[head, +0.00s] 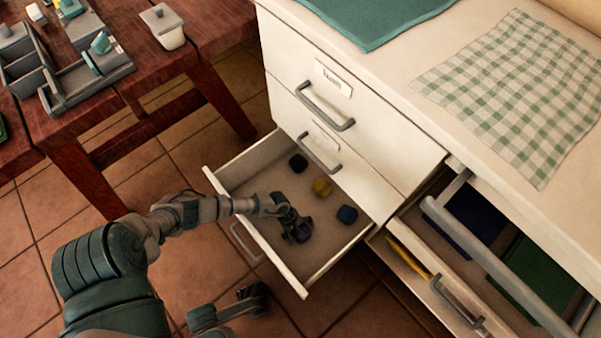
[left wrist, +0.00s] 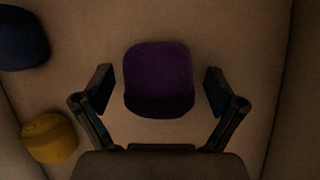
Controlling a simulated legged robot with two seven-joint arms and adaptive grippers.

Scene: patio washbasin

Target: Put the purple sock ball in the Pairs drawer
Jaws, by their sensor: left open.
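The purple sock ball (left wrist: 158,78) lies on the floor of the open bottom drawer (head: 240,163); in the head view it (head: 303,232) is partly hidden by my gripper. My left gripper (head: 296,228) reaches down into this drawer. In the left wrist view the open left gripper (left wrist: 160,92) has one finger on each side of the purple ball, with a gap on both sides. The top drawer's label (head: 333,78) is too blurred to read surely, as is the label on the drawer below (head: 324,137). Both these drawers are shut.
A black sock ball (head: 298,163), a yellow one (head: 322,187) and a blue one (head: 347,214) also lie in the open drawer. Another open drawer (head: 440,285) is at right. A red-brown table (head: 205,25) with trays stands at upper left.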

